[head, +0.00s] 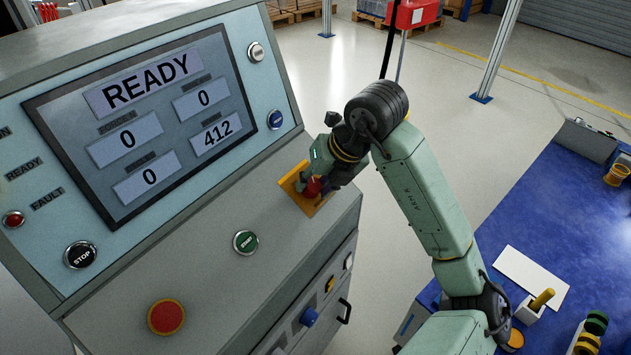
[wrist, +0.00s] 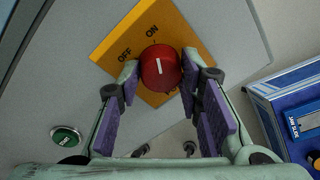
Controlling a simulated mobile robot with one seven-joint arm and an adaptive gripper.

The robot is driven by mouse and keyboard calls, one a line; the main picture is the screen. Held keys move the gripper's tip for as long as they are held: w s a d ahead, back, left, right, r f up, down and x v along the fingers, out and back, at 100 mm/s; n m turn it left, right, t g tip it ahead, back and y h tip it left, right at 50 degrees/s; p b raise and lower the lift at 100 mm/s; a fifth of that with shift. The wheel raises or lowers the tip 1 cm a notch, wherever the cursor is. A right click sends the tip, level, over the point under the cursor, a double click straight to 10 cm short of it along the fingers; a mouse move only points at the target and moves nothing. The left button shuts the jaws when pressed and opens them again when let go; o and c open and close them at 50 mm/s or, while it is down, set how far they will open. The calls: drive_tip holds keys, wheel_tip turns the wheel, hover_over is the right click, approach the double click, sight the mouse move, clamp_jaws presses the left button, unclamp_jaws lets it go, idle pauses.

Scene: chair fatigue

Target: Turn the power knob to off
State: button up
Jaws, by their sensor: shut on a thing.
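The power knob is a round red knob (wrist: 160,72) with a white line. It is on a yellow plate (wrist: 112,45) printed with OFF at the left and ON above. The white line is nearly upright in the wrist view and points roughly towards ON. My gripper (wrist: 160,72) has one purple-padded finger on each side of the knob and is shut on it. In the head view, my gripper (head: 318,182) is at the right part of the grey console, with the red knob (head: 313,187) partly hidden and the yellow plate (head: 290,182) under it.
A green START button (head: 245,242) and a red button (head: 166,317) are on the same sloping panel. The screen (head: 140,115) reads READY. A black STOP button (head: 80,255) is at its lower left. A blue surface (head: 560,215) with several items lies to the right.

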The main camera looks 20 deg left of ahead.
drive_tip(key=shift+c, duration=1)
drive_tip(key=shift+f+b, duration=0.15)
drive_tip(key=shift+b, duration=0.4)
drive_tip(key=shift+f+n+b, duration=0.2)
drive_tip(key=shift+n+b, duration=0.4)
drive_tip(key=shift+b, duration=0.45)
drive_tip(key=n+b, duration=0.3)
drive_tip(key=b, duration=0.3)
drive_tip(key=shift+f+t, duration=0.15)
drive_tip(key=shift+t, duration=0.15)
drive_tip(key=n+b, duration=0.4)
drive_tip(key=b, duration=0.1)
drive_tip(key=shift+r+n+b, duration=0.2)
drive_tip(key=shift+n+b, duration=0.55)
drive_tip(key=shift+n, duration=0.1)
drive_tip(key=shift+r+n+b, duration=0.15)
drive_tip(key=shift+n+b, duration=0.55)
drive_tip(key=shift+n, duration=0.15)
drive_tip(key=shift+r, duration=0.1)
